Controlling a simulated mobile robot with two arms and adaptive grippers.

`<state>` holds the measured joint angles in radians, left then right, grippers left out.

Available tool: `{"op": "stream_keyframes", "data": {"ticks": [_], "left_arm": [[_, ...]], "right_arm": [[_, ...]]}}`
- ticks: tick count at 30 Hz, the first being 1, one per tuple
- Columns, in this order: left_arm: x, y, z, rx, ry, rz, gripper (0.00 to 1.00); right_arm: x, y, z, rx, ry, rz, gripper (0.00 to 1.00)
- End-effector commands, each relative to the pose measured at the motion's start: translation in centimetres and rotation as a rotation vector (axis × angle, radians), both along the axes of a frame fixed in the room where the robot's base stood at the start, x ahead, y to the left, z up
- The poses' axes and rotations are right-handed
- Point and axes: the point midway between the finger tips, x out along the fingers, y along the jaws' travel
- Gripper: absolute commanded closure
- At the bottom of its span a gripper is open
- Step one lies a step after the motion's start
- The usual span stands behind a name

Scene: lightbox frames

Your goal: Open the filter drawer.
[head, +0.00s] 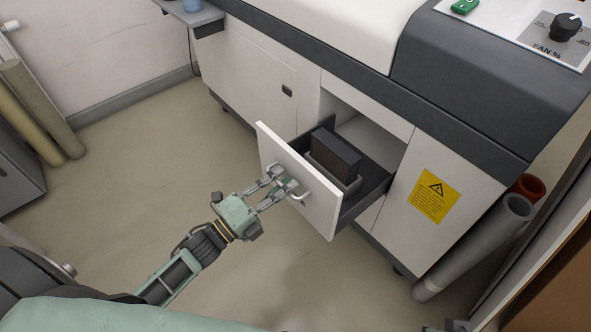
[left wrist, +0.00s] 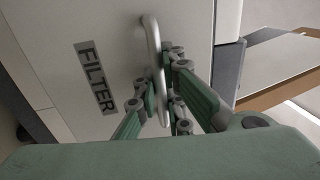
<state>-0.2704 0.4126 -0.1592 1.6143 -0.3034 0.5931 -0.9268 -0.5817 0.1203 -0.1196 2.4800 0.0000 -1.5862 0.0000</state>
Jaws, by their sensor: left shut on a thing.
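The filter drawer (head: 310,190) is pulled well out of the front of the white machine. A dark pleated filter block (head: 336,156) sits inside its dark tray. My left gripper (head: 283,186) is shut on the drawer's handle (head: 302,192), in front of the drawer face. In the left wrist view the silver bar handle (left wrist: 153,55) stands between the fingers of my left gripper (left wrist: 168,103). A FILTER label (left wrist: 95,77) is on the drawer face beside it.
The white machine (head: 255,75) has a knob (head: 565,27) on top and a yellow warning sign (head: 434,195) in front. A grey roll (head: 470,250) and an orange roll (head: 527,186) stand at right. The floor (head: 150,150) at left is clear.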

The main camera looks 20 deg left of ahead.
Motion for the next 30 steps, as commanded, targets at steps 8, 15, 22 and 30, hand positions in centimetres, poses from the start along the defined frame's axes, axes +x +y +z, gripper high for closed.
{"op": "stream_keyframes", "data": {"ticks": [8, 15, 22, 30], "left_arm": [[-1.9, 1.1, -0.1, 0.002, 0.003, 0.0, 1.0], [-2.2, 1.3, -0.1, 0.002, 0.002, 0.0, 1.0], [-2.2, 1.3, -0.2, 0.002, 0.002, 0.0, 1.0], [-2.2, 1.2, -0.1, 0.002, 0.001, 0.0, 0.83]], "right_arm": [[0.1, 0.0, 0.6, 0.001, -0.005, 0.0, 1.0], [0.2, 0.0, 0.7, 0.001, -0.006, 0.0, 1.0], [0.2, 0.0, 0.7, 0.001, -0.006, 0.001, 1.0], [0.2, 0.0, 0.7, 0.001, -0.007, 0.001, 1.0]]}}
